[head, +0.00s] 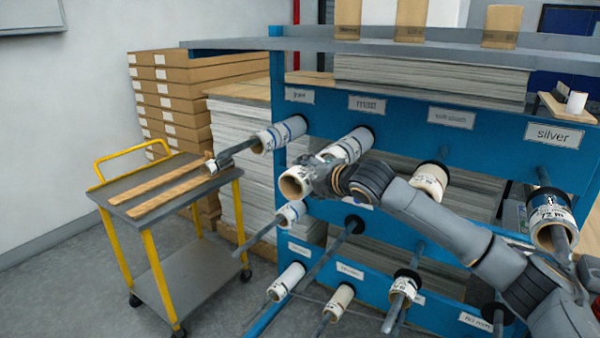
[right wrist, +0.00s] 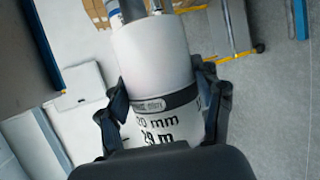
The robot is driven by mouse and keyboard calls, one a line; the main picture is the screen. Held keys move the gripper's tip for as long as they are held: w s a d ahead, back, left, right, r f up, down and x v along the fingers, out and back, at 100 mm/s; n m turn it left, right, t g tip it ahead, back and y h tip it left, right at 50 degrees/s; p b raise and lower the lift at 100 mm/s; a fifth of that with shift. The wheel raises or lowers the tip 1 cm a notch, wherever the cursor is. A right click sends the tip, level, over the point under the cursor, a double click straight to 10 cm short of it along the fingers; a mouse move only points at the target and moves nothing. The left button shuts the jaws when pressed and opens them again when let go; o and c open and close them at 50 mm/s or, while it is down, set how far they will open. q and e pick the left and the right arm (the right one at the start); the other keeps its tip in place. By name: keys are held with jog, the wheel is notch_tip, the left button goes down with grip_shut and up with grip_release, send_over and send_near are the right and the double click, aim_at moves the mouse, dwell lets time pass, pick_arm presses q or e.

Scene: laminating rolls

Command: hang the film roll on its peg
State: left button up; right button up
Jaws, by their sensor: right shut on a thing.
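My right gripper (head: 322,178) is shut on a white film roll (head: 297,182) with a brown core, in front of the blue rack. In the right wrist view the roll (right wrist: 155,65) sits between both fingers (right wrist: 163,108), with a dark band and print reading "20 mm" and "29 m". A bare peg (head: 318,268) sticks out below. My left gripper is out of view.
The blue rack (head: 405,118) has several other pegs bearing rolls, such as the gloss roll (head: 280,135) and the silver roll (head: 553,218). A yellow-framed trolley (head: 190,203) stands at left with wooden strips on top. Stacked boxes (head: 180,85) stand behind it.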

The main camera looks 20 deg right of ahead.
jog(key=d+p, duration=0.1)
jog(key=w+d+p, duration=0.2)
jog(key=shift+w+r, duration=0.15)
jog(key=shift+r, duration=0.1)
jog(key=shift+w+d+f+p, duration=0.25)
jog(key=shift+w+d+p, duration=0.35)
jog(key=shift+d+p, duration=0.2)
jog(key=o, duration=1.3)
